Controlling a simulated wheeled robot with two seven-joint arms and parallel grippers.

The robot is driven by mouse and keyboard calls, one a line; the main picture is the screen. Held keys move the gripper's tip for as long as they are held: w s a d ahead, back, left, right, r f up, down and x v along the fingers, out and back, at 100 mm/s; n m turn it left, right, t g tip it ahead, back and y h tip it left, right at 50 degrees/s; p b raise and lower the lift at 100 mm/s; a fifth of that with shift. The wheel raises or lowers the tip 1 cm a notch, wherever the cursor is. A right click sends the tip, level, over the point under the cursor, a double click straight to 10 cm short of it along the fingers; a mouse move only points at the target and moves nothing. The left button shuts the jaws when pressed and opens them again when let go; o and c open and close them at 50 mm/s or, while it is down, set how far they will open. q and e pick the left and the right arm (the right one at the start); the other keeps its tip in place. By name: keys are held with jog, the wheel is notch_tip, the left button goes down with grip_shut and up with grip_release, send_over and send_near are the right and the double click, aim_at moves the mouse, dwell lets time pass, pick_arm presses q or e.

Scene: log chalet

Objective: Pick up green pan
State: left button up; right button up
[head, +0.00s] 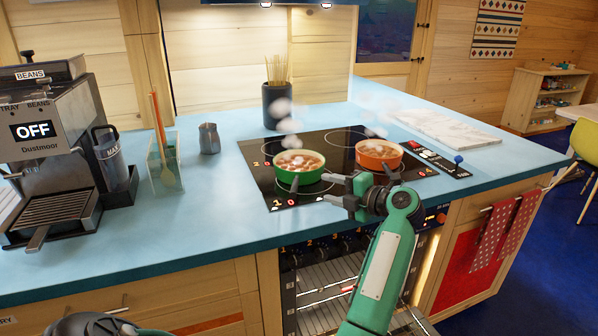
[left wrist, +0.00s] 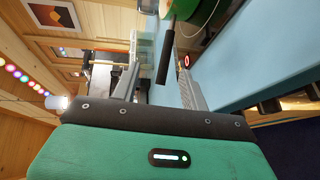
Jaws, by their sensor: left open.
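The green pan (head: 312,177) sits on the black cooktop, on the left front burner, with reddish food inside and steam above.
An orange pan (head: 379,163) with food steams on the cooktop (head: 345,141), right of the green pan. A utensil jar (head: 275,105), metal jug (head: 209,139) and coffee machine (head: 45,150) stand on the blue counter (head: 190,215). The counter left of the cooktop is mostly clear.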

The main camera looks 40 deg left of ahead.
aim_at(298, 182)
pick_arm(q)
jog(key=shift+d+f+h, duration=0.15)
jog(key=shift+f+h, duration=0.05)
jog(key=shift+h, duration=0.1)
jog(key=shift+f+g, duration=0.1)
jog(key=shift+g, duration=0.2)
jog(key=x, duration=0.8)
jog(key=shift+w+f+p, duration=0.1)
jog(key=shift+p, duration=0.2)
jog(key=x, duration=0.4)
jog(key=shift+w+a, duration=0.15)
jog(key=shift+a, duration=0.1)
jog(key=shift+a+f+p, duration=0.2)
jog(key=shift+a+p, duration=0.1)
jog(key=shift+a, duration=0.25)
jog(key=shift+c, duration=0.9)
grip_shut()
pick_arm(e)
jog(key=f, duration=0.3)
jog(key=shift+s+d+f, duration=0.1)
jog(key=shift+s+f, duration=0.15)
jog(key=shift+f, duration=0.15)
jog(key=shift+s, duration=0.15)
